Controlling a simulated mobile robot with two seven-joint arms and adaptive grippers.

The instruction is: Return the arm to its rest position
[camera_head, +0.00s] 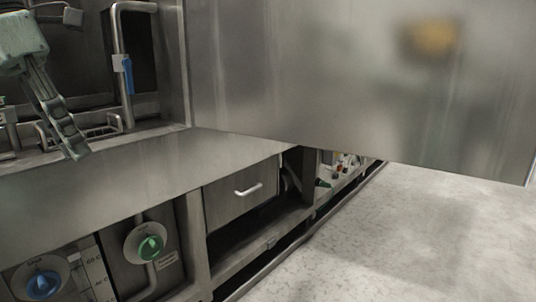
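My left gripper (68,143) is at the upper left, its pale body above and its dark fingers pointing down and to the right. The fingers overlap from this angle, so I cannot tell whether they are open or shut. No object shows between them. The fingertips appear in front of the steel ledge of the washer; whether they touch it is unclear. My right gripper is not in view.
A large steel panel (330,75) fills the upper right. A steel pipe with a blue handle (127,76) stands right of the gripper. Below are a drawer (243,193), a green knob (150,247) and a blue knob (43,285). The floor (420,235) at right is clear.

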